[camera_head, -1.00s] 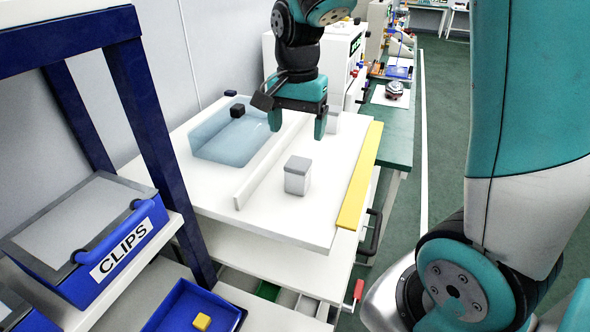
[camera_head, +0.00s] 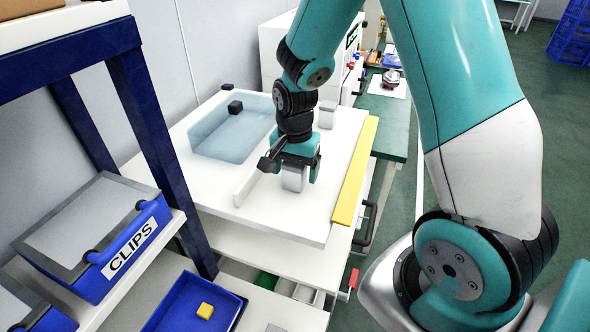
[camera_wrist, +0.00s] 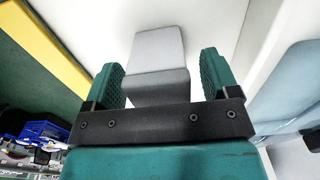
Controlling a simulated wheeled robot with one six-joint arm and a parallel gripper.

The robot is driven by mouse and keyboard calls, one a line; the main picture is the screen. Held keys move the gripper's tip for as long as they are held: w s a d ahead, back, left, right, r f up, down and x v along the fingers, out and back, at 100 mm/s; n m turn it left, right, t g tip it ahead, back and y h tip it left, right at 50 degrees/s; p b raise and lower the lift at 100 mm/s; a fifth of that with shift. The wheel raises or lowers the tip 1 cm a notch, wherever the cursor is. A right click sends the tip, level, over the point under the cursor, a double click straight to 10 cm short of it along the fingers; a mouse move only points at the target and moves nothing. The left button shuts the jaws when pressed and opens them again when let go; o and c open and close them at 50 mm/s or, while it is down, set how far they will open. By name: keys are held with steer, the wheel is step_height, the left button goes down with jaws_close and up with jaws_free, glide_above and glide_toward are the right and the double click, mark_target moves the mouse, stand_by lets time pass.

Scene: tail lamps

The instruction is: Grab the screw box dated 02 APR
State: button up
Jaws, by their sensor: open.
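A small white-grey box (camera_head: 293,181) stands on the white worktop, partly hidden under my gripper (camera_head: 295,170). In the wrist view the same box (camera_wrist: 158,62) lies between the two teal fingers of my gripper (camera_wrist: 163,75), with a gap visible beside each finger. My gripper is open and points down over the box. A second, similar box (camera_head: 327,114) stands farther back on the worktop, behind my gripper. No date can be read on either box.
The white worktop (camera_head: 280,222) has a raised white divider (camera_head: 243,186) to the left and a yellow edge strip (camera_head: 353,180) to the right. A pale blue tray (camera_head: 225,145) with a black cube (camera_head: 235,107) is beyond the divider. A CLIPS bin (camera_head: 105,240) sits on the left shelf.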

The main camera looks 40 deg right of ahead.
steer(key=c, duration=1.1)
steer(key=shift+o, duration=0.2)
steer(key=shift+r, duration=0.1)
